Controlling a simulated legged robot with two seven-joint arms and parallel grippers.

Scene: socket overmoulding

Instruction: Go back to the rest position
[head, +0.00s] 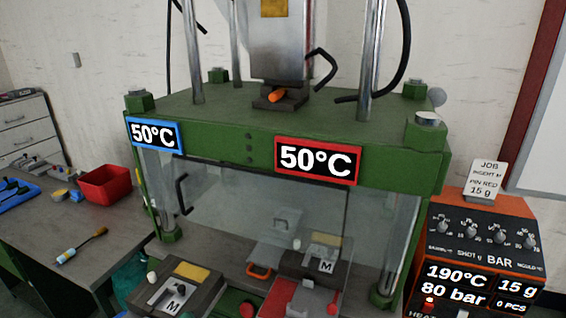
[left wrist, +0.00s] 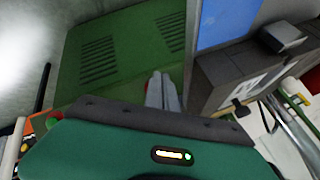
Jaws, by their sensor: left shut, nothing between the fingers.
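My left gripper (left wrist: 162,78) shows in the left wrist view, its teal body across the bottom and its grey fingers together with nothing between them. The fingers point toward a green panel (left wrist: 110,60) with dark slots and appear apart from it, though the gap is hard to judge. I cannot make out my left gripper in the head view. My right gripper is in neither view.
The green press (head: 230,115) with a clear guard fills the middle. A mould block marked M (head: 172,292) sits in front of it. An orange-black control box (head: 480,228) stands right. The left bench holds a red bin (head: 105,186) and a screwdriver (head: 80,246).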

